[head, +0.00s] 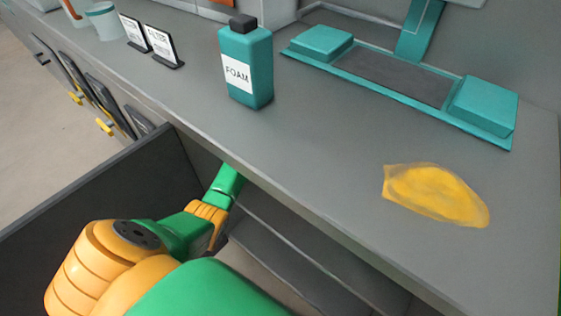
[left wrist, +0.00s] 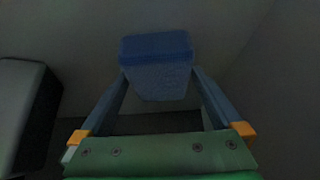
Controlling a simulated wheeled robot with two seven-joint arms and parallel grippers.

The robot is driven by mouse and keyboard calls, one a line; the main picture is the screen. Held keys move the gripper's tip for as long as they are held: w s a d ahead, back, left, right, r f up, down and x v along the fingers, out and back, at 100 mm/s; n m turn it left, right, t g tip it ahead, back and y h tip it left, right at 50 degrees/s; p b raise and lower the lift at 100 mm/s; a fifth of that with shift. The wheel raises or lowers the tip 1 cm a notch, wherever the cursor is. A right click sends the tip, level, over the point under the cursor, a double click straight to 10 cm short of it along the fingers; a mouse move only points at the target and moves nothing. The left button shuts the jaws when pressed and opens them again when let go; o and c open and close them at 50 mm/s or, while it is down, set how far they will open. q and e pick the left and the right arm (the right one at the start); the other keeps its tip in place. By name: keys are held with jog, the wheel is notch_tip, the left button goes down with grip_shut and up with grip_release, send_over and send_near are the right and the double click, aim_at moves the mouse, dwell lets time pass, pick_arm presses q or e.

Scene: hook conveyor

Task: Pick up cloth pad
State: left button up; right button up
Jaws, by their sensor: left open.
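A yellow cloth-like pad (head: 435,194) lies flat and slightly crumpled on the grey counter at the right of the head view. My left arm reaches in low at the left, below the counter's front edge, and its gripper is hidden in that view. In the dark left wrist view, my left gripper (left wrist: 160,76) has its two fingers spread. A blue box-shaped thing (left wrist: 157,82) shows between and beyond the fingertips; I cannot tell whether it touches them. The pad is not in the left wrist view. My right gripper is not in view.
A teal FOAM bottle (head: 246,65) stands on the counter (head: 320,150). Behind it is a teal device with a dark bed (head: 395,77). Two small FILTER signs (head: 158,45) and a pale cup (head: 104,20) stand at the left. The counter around the pad is clear.

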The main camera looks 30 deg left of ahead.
pick_arm(q)
jog(key=shift+r, duration=0.15)
jog(key=shift+c, duration=0.2)
jog(key=c, duration=1.3)
jog(key=shift+r+p, duration=0.3)
jog(key=shift+r, duration=0.05)
jog(key=r+p, duration=0.2)
jog(key=r, duration=0.1)
jog(key=shift+s+r, duration=0.15)
jog(key=shift+s, duration=0.05)
jog(key=s+p, duration=0.1)
jog(key=s, duration=0.4)
jog(key=s+a+p, duration=0.1)
jog(key=s, duration=0.5)
jog(key=s+p, duration=0.2)
jog(key=s, duration=0.3)
jog(key=shift+s+a+f, duration=0.15)
jog(key=shift+s+f, duration=0.1)
jog(key=shift+s, duration=0.6)
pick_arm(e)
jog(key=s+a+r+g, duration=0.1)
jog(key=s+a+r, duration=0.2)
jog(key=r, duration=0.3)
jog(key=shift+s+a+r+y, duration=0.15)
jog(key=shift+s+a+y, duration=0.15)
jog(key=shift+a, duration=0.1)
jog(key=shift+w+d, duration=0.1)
